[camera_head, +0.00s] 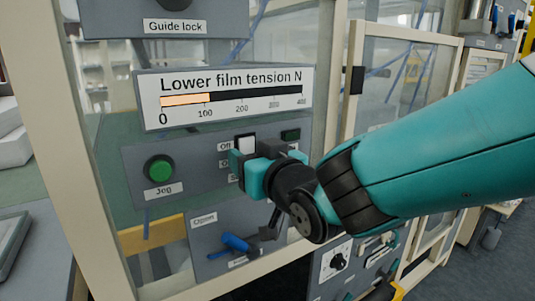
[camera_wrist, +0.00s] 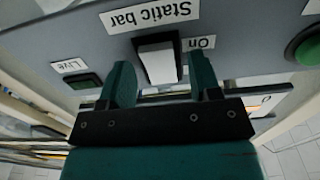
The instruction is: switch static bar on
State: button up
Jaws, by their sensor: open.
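The static bar switch is a white rocker (camera_head: 245,143) on the grey control panel, with Off and On labels at its left. In the wrist view, which is upside down, the rocker (camera_wrist: 158,60) sits below the Static bar label (camera_wrist: 151,14) and beside the On label (camera_wrist: 198,43). My gripper (camera_head: 248,160) is open in front of the panel. Its two teal fingers lie to either side of the rocker in the wrist view; I cannot tell whether they touch it. It partly hides the labels. The Live lamp (camera_wrist: 83,81) looks dark green and unlit.
The green Jog button (camera_head: 159,170) is left of the switch. The tension display (camera_head: 225,97) stands above. A blue handle (camera_head: 236,242) sticks out on a lower panel, below my gripper. Pale machine frame posts (camera_head: 334,75) and clear guard panes surround the panel.

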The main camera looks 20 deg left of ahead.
jog(key=c, duration=0.9)
jog(key=shift+f+b, duration=0.15)
jog(key=shift+b, duration=0.3)
jog(key=t+y+b, duration=0.1)
jog(key=y+b, duration=0.1)
jog(key=b, duration=0.7)
jog(key=shift+f+t+b, duration=0.1)
jog(key=shift+t+b, duration=0.3)
